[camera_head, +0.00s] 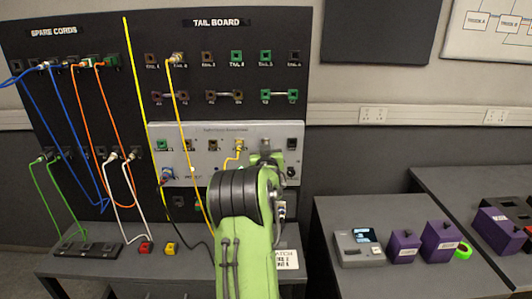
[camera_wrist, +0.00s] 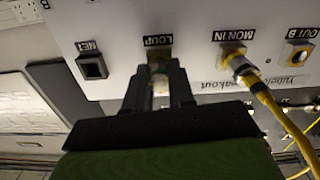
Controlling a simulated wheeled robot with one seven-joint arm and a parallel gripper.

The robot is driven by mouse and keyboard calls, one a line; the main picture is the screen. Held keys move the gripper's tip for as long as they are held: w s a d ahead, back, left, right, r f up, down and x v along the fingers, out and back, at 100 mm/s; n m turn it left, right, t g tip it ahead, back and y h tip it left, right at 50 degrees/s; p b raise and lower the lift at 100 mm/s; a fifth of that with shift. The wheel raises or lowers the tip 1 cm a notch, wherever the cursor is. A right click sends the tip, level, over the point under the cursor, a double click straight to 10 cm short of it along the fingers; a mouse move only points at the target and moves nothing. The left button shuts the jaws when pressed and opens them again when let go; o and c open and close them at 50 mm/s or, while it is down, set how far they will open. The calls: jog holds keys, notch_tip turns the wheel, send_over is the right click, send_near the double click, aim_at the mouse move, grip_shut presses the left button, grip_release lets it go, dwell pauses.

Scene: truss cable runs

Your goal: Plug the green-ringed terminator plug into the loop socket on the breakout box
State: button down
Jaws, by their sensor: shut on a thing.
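The breakout box (camera_head: 203,135) is a pale grey panel unit on the dark board. In the wrist view its face (camera_wrist: 120,75) carries labelled sockets. The loop socket (camera_wrist: 158,55) is under the LOOP label and is mostly hidden by my fingertips. My gripper (camera_wrist: 160,82) is shut on a small pale piece, the terminator plug (camera_wrist: 161,88), lined up with that socket. The plug's green ring is hard to make out. I cannot tell whether its tip is in the socket. In the head view my gripper (camera_head: 265,152) is at the box's upper right and hides the plug.
The yellow-cabled plug (camera_wrist: 243,70) sits in MON IN, right of LOOP in the wrist view. The square NET socket (camera_wrist: 92,66) is empty on the left. A yellow cord (camera_head: 184,130) hangs across the box. A side table (camera_head: 335,215) holds a grey device and purple boxes.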

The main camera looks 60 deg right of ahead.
jog(key=shift+r+m+b, duration=0.25)
jog(key=shift+m+b, duration=0.35)
jog(key=shift+m, duration=0.1)
jog(key=shift+d+m+b, duration=0.1)
jog(key=shift+m+b, duration=1.15)
jog(key=shift+m, duration=0.15)
jog(key=shift+w+m+b, duration=0.1)
jog(key=shift+m+b, duration=0.45)
jog(key=shift+m, duration=0.05)
jog(key=shift+m+b, duration=0.45)
jog(key=shift+m, duration=0.35)
